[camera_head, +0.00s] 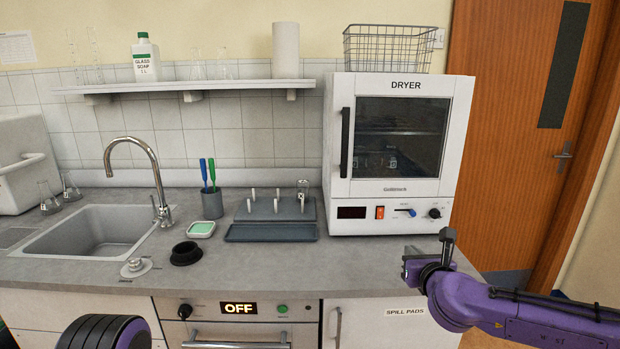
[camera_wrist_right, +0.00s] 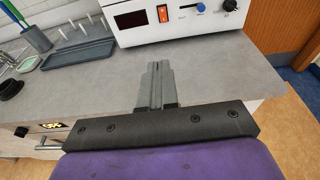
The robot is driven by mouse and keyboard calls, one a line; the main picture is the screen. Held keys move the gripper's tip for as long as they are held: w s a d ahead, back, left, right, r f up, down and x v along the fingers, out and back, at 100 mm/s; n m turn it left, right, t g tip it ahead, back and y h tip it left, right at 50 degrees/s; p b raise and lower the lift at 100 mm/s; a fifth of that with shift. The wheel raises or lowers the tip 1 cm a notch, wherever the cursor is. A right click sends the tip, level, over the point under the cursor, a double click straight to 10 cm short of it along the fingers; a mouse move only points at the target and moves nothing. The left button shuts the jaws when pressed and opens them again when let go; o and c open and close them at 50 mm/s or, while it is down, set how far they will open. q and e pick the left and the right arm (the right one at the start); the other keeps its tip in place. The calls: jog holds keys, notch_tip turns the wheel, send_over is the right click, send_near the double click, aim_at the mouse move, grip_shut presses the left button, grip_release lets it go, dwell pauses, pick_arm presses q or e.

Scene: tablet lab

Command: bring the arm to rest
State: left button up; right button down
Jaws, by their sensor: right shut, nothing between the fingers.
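My right arm (camera_head: 530,312) is purple and comes in from the right in the head view. My right gripper (camera_head: 408,264) is at the counter's front edge, in front of the dryer (camera_head: 456,150). In the right wrist view the gripper's fingers (camera_wrist_right: 158,70) lie together, shut and empty, over the grey counter. A purple and black part of mine (camera_head: 105,332) shows at the bottom left of the head view. My left gripper is out of sight.
The grey counter (camera_head: 290,268) is bare near my right gripper. A peg rack (camera_head: 275,208) with a tray, a cup of brushes (camera_head: 212,204), a black ring (camera_head: 185,254) and a sink (camera_head: 92,240) are further left. An oven (camera_head: 240,337) is below. A wooden door (camera_head: 500,120) is at right.

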jog(key=s+a+f+n+g, duration=0.3)
jog(key=s+f+n, duration=0.6)
jog(key=f, duration=0.4)
jog(key=s+a+f+n+g, duration=0.3)
jog(key=s+f+n, duration=0.55)
jog(key=f, duration=0.55)
jog(key=s+d+f+n+g+h, duration=0.1)
jog(key=s+d+f+n+g, duration=0.1)
jog(key=s, duration=0.7)
jog(key=s+d+f+n+g+h, duration=0.1)
jog(key=s+d+f+n+g, duration=0.1)
jog(key=s+d+f+n, duration=0.3)
jog(key=s+d+f+n+g+h, duration=0.1)
jog(key=s+d+f+n, duration=0.3)
jog(key=s, duration=0.8)
jog(key=shift+s+d+f+g+h, duration=0.3)
jog(key=shift+d+f+g, duration=0.3)
jog(key=shift+d, duration=0.5)
jog(key=shift+r, duration=0.1)
